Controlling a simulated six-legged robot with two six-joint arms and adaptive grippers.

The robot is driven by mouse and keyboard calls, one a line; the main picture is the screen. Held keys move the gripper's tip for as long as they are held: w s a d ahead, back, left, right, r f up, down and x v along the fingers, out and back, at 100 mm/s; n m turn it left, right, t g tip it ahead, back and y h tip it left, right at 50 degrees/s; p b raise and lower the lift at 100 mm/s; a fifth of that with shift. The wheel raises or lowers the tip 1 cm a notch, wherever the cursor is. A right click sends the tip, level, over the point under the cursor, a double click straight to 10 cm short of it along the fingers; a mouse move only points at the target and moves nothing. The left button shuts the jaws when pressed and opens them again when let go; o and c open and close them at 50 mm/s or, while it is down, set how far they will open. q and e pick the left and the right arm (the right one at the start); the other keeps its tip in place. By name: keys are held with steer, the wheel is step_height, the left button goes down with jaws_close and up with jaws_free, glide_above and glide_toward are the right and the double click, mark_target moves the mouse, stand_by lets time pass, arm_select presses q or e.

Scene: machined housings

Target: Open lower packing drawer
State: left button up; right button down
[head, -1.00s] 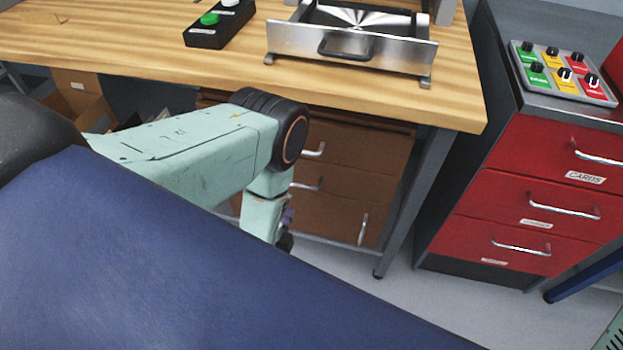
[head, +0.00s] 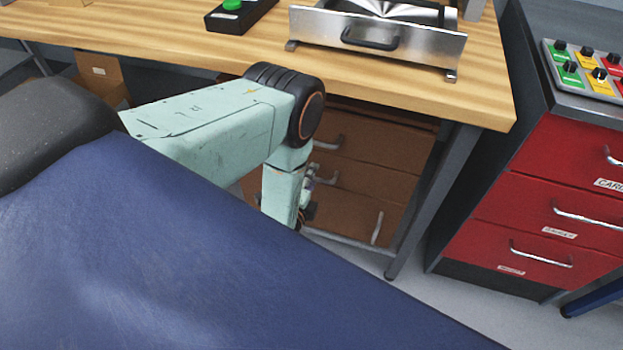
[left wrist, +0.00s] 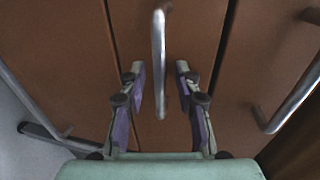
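My right gripper is not in view.
The wooden workbench (head: 200,60) overhangs the drawers, with a grey leg (head: 435,190) to their right. A red drawer cabinet (head: 560,160) stands farther right. An upper brown drawer handle (left wrist: 295,95) is at the right of the wrist view.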

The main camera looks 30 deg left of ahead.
arm_select(q)
steer(key=shift+w+d, duration=0.1)
steer(key=shift+w, duration=0.1)
steer(key=shift+s, duration=0.1)
steer(key=c, duration=0.4)
jaws_close()
stand_by(0.3)
